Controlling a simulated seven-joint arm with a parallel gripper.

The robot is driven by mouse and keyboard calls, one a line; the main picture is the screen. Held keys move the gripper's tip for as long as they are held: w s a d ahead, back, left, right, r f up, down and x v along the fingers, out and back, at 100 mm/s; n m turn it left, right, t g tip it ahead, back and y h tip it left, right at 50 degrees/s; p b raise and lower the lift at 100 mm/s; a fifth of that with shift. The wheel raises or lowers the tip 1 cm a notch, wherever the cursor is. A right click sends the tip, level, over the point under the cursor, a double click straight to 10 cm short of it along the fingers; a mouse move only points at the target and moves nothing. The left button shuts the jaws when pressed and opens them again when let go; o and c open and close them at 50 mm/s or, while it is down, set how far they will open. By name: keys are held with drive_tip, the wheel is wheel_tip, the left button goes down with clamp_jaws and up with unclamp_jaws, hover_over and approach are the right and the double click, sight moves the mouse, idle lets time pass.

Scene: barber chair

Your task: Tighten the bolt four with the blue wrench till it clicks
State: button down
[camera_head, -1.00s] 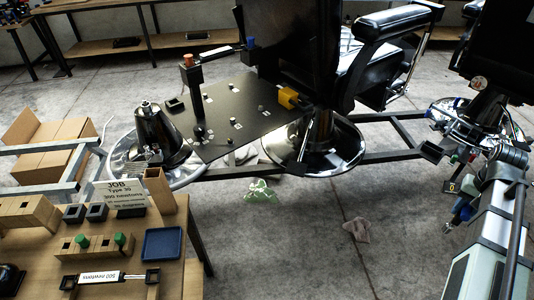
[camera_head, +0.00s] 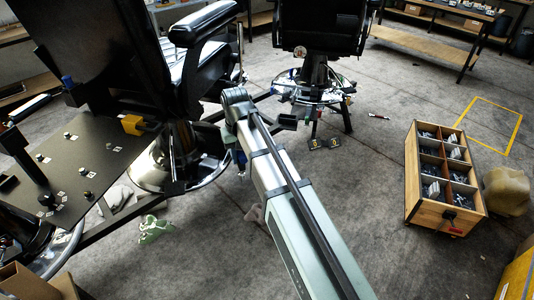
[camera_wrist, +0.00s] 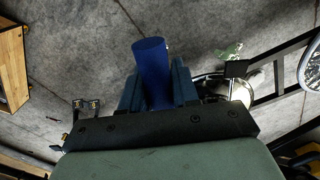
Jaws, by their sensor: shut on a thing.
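My gripper (camera_head: 240,160) is held out over the floor, right of the near chair's round base, and points away from the black plate. In the wrist view my gripper (camera_wrist: 157,78) is shut on a blue cylindrical handle, the blue wrench (camera_wrist: 150,52). Its head is not visible. The black plate (camera_head: 112,140) lies at the left of the head view, with several bolts beside small white number labels. The label numbers are too small to read, so I cannot tell which is bolt four.
The near chair's chrome base (camera_head: 205,172) stands between my gripper and the plate. A second chair's base (camera_head: 318,90) stands behind. A wooden compartment crate (camera_head: 428,210) is at the right. Open floor lies between my arm and the crate.

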drive_tip(key=s+a+r+n, duration=0.25)
drive_tip(key=s+a, duration=0.55)
drive_tip(key=a, duration=0.6)
drive_tip(key=s+a+r+n, duration=0.1)
drive_tip(key=s+a+n, duration=0.2)
drive_tip(key=s+a, duration=0.85)
drive_tip(key=s+a+r+n, duration=0.2)
drive_tip(key=s+a, duration=0.9)
drive_tip(key=s, duration=0.3)
drive_tip(key=s+a+r+n, duration=0.3)
drive_tip(key=s+a, duration=0.8)
drive_tip(key=s, duration=0.3)
drive_tip(key=s+a+f, duration=0.2)
drive_tip(key=s+a, duration=0.2)
drive_tip(key=a, duration=0.4)
drive_tip(key=s+a+f, duration=0.3)
drive_tip(key=s+a, duration=0.1)
drive_tip(key=a, duration=0.3)
drive_tip(key=s+a+f, duration=0.2)
drive_tip(key=s+a, duration=0.2)
drive_tip(key=a, duration=0.4)
drive_tip(key=shift+s+a+f, duration=0.3)
drive_tip(key=shift+f, duration=0.05)
drive_tip(key=shift+f, duration=0.2)
drive_tip(key=shift+d+f, duration=0.1)
drive_tip(key=shift+f, duration=2.85)
